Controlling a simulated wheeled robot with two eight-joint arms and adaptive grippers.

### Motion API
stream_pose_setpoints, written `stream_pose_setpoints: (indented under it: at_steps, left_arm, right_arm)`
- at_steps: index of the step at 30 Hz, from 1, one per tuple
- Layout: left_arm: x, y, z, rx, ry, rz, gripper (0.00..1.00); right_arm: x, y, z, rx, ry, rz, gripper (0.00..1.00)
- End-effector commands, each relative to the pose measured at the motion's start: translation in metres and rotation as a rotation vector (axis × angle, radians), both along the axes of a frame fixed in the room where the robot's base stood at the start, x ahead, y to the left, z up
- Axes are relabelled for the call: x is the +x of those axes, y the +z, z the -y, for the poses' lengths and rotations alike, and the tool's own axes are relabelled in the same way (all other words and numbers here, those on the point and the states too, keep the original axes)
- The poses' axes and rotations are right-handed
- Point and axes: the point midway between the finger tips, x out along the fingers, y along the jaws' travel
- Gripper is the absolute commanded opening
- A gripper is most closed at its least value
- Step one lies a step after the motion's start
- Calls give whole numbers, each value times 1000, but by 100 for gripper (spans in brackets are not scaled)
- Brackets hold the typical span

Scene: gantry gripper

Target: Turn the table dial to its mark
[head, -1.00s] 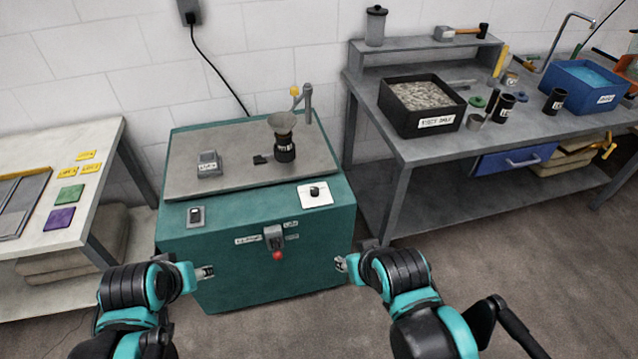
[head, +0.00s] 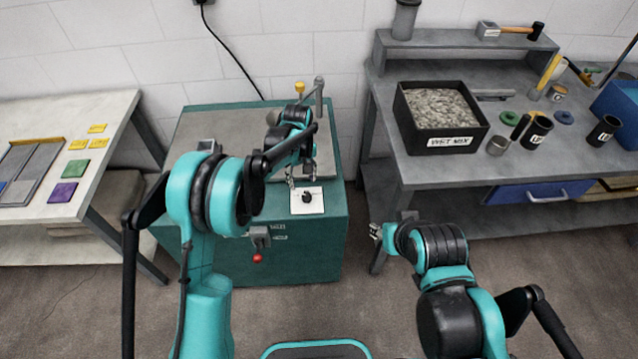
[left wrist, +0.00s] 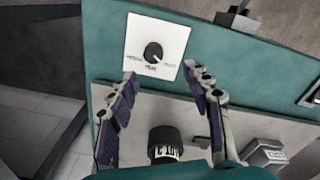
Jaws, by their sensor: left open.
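The table dial is a black knob (head: 307,197) on a square white plate (head: 316,206) at the front right of the teal cabinet's top. In the left wrist view the knob (left wrist: 153,52) shows between and just beyond my fingertips, with small printed labels around it that I cannot read surely. Which mark it points to is unclear. My left gripper (head: 299,174) is open, pointing down just behind the plate; its purple-padded fingers (left wrist: 161,76) are apart and empty, not touching the knob. My right gripper (head: 376,232) hangs right of the cabinet, away from the dial; its jaw state is unclear.
A black jar (left wrist: 165,144) stands on the grey top behind the dial, close to my left fingers. A red-tipped lever (head: 258,242) sticks out of the cabinet front. A bench with a gravel bin (head: 440,135) stands right, a pale table (head: 110,112) left.

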Motion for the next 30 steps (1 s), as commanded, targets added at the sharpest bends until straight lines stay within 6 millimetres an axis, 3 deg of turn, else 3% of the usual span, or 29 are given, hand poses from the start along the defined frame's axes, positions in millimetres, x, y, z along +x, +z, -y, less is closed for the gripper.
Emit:
stream_pose_setpoints:
  at_steps: [5,18,30]
  left_arm:
    - [4,-19,7,6,16,-20,50]
    - [4,-84,7,5,15,-19,50]
    - [3,-92,7,5,15,-19,50]
  right_arm:
    - [0,1,0,0,0,0,40]
    - [0,-23,0,0,0,0,40]
    - [0,-24,0,0,0,0,40]
